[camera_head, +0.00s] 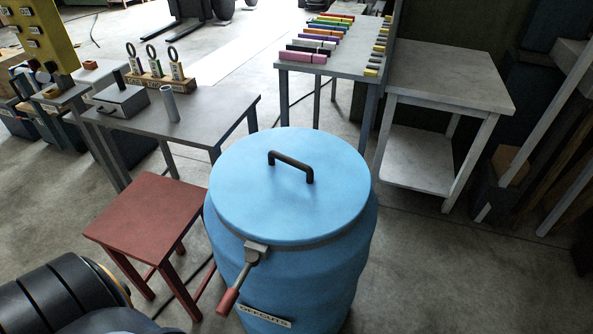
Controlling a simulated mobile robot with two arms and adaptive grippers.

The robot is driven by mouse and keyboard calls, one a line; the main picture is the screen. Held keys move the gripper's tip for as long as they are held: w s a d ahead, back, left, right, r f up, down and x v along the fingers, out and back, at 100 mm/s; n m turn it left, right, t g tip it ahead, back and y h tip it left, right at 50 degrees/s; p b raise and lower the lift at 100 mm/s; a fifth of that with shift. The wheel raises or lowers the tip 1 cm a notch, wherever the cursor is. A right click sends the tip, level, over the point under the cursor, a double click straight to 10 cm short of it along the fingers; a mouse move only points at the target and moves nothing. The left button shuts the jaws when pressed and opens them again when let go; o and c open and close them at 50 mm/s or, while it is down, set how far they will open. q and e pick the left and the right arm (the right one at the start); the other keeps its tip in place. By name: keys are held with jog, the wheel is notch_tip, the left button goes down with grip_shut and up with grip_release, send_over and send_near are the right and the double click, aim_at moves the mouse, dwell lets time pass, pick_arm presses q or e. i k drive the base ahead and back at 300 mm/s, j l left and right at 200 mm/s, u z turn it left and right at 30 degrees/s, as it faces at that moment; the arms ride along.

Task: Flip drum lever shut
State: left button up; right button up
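A blue drum (335,285) stands upright in the middle foreground. Its blue lid (237,185) is seated on top and has a black handle (291,160). A grey clamp ring (325,240) runs around the lid's edge. The drum lever (241,276) is joined to the ring at a metal bracket (257,247) on the near side. It slants down and left, sticking out from the drum, and ends in a red grip (228,301). A label reading OFFCUTS (265,316) is below it. Neither gripper is in view; a dark arm link of mine shows at lower left.
A red stool (147,213) stands just left of the drum. Behind it is a grey table (205,110) with a box, a tube and a tag rack. A table with coloured blocks (345,65) and a pale shelf table (450,80) stand behind.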

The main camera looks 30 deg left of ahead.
aim_at(224, 309)
jog(key=j+u, duration=0.2)
jog(key=u, duration=1.25)
